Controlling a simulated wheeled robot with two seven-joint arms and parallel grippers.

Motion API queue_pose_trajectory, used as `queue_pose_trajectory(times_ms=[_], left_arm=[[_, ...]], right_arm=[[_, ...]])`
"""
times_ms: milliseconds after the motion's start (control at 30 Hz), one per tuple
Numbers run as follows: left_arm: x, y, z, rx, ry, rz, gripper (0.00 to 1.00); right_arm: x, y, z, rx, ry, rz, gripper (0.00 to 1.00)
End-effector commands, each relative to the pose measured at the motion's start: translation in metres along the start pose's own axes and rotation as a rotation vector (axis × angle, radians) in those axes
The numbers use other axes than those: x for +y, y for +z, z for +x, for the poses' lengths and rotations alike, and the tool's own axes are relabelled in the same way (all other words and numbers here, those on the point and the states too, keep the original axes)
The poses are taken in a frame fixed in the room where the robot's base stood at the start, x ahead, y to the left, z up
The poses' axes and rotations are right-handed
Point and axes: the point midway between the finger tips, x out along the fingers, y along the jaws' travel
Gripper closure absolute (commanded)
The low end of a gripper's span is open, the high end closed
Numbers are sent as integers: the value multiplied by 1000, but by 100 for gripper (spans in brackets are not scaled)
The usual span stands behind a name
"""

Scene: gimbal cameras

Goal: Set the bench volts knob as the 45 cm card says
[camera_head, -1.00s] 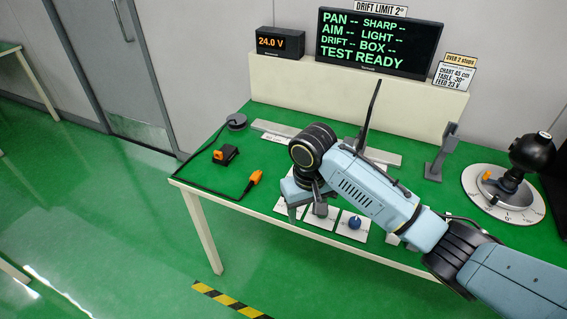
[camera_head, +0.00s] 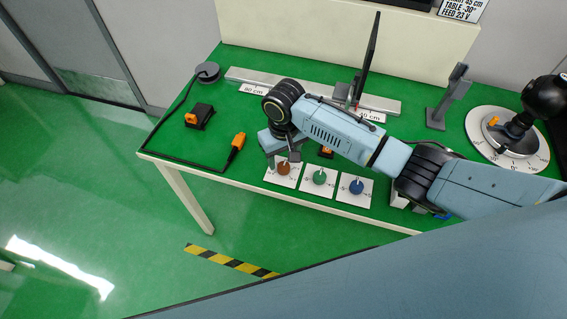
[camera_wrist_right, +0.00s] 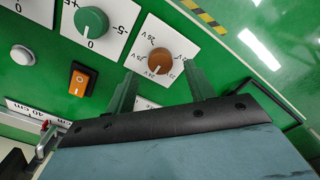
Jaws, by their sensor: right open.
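The bench volts knob is a brown-orange dial (camera_head: 284,168) on a white plate at the bench's front edge. In the right wrist view the knob (camera_wrist_right: 160,61) has a white pointer line, with 24V and 26V marks around it. My right gripper (camera_head: 282,158) is open and empty above it. In the wrist view its two fingertips (camera_wrist_right: 159,72) appear on either side of the knob, with no contact visible. The card (camera_head: 460,8) at the top right reads 45 cm, TABLE -30°, FEED 23 V; its top is cut off. My left gripper is not in view.
A green knob (camera_head: 320,178) and a blue knob (camera_head: 356,185) stand to the right. An orange rocker switch (camera_wrist_right: 80,80) is close to the gripper. An orange-ended cable (camera_head: 236,145) and a black block (camera_head: 199,117) lie left. A rail (camera_head: 245,76) runs behind.

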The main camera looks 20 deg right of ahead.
Motion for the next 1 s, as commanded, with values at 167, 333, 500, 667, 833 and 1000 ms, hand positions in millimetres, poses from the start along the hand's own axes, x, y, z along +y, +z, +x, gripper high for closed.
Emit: queue_pose_trajectory(times_ms=[167,333,500,667,833,1000], left_arm=[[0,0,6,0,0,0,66],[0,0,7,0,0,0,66],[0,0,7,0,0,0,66],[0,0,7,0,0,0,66],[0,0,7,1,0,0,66],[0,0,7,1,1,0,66]], right_arm=[[0,0,25,-1,0,0,46],[0,0,33,0,0,0,46],[0,0,34,1,0,-1,46],[0,0,34,1,0,0,55],[0,0,34,1,0,0,78],[0,0,33,1,0,-1,91]])
